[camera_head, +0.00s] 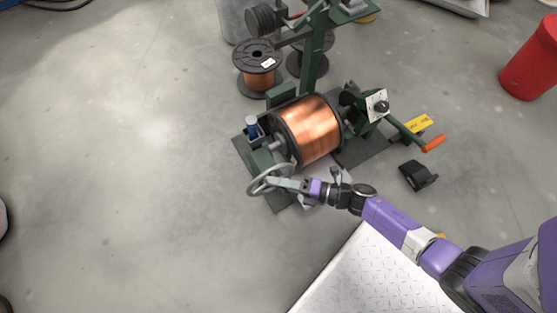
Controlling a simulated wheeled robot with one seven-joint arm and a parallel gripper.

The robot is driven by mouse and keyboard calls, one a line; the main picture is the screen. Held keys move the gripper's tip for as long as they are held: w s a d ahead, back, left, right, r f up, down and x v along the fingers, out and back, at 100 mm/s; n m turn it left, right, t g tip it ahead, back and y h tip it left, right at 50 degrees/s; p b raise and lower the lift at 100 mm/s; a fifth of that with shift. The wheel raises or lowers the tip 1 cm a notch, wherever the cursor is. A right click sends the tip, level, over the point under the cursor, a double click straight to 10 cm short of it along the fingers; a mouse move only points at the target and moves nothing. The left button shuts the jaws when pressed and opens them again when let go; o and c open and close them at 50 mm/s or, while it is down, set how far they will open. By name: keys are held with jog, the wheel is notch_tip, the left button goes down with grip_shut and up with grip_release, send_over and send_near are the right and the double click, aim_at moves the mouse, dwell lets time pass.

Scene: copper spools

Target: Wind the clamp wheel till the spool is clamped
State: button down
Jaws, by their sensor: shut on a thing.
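The clamp wheel (256,188) is a pale grey ring-shaped handwheel at the near left end of the green winding machine. My gripper (283,184) reaches in from the right and is shut on the wheel's rim. The copper spool (312,128) lies on its side in the machine between its two end supports, with dark flanges. A shaft or cone at the wheel side meets the near flange, but I cannot tell how tightly it presses. The gripper's fingertips are small in this view and partly merge with the rim.
An orange-handled crank (433,144) sticks out at the machine's right. A black block (418,175) lies on the floor near it. Another copper spool (258,70) stands upright behind. A red bin (533,62) is at the far right. The floor to the left is clear.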

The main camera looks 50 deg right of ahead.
jog(key=shift+d, duration=0.1)
jog(key=c, duration=1.2)
grip_release()
jog(key=f+v, duration=0.1)
jog(key=v, duration=0.6)
jog(key=shift+s+r+p, duration=0.4)
jog(key=shift+r+p, duration=0.05)
jog(key=shift+r, duration=0.1)
jog(key=shift+d, duration=0.15)
